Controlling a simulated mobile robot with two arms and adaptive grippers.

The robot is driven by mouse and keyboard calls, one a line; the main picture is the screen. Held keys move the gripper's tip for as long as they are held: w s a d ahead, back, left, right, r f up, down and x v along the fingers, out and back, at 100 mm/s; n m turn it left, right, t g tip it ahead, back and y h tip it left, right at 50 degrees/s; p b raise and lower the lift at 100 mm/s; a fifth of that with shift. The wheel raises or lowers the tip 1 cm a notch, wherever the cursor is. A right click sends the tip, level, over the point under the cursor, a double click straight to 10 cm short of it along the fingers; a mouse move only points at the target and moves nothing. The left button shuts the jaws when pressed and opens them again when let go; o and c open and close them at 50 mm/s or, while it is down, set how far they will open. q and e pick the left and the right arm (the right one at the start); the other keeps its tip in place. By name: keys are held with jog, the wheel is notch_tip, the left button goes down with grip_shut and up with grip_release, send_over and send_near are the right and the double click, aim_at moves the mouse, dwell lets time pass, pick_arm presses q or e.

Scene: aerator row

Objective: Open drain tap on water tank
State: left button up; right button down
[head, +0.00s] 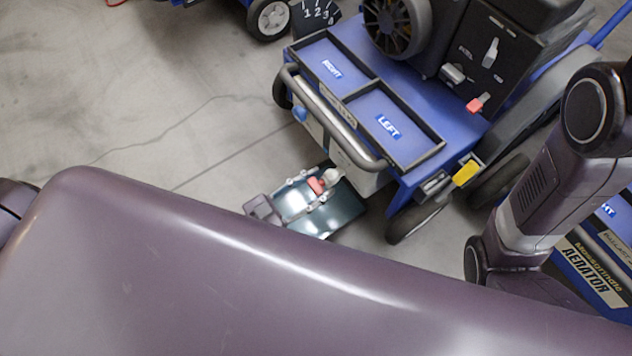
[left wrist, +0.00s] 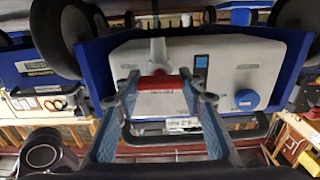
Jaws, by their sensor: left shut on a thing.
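The water tank (head: 368,183) is a pale grey box low on the front of the blue aerator. In the left wrist view the tank (left wrist: 225,65) fills the middle, appearing upside down. Its drain tap has a red handle (left wrist: 160,82) and a light grey body (left wrist: 157,52). My left gripper (head: 318,186) is at the tank's front, below the handlebar. In the left wrist view its two fingers (left wrist: 160,86) are on either side of the red handle, shut on it. The red handle crosses between the fingertips. My right gripper is out of view.
A blue cap (left wrist: 246,99) is on the tank face. Trays marked RIGHT and LEFT (head: 405,120) are on top. Another aerator (head: 597,270) is at the right. Bare concrete floor (head: 130,90) lies at the left.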

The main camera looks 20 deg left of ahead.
pick_arm(q)
jog(key=o, duration=1.2)
jog(key=shift+c, duration=0.2)
jog(key=v, duration=1.2)
jog(key=shift+a, duration=0.1)
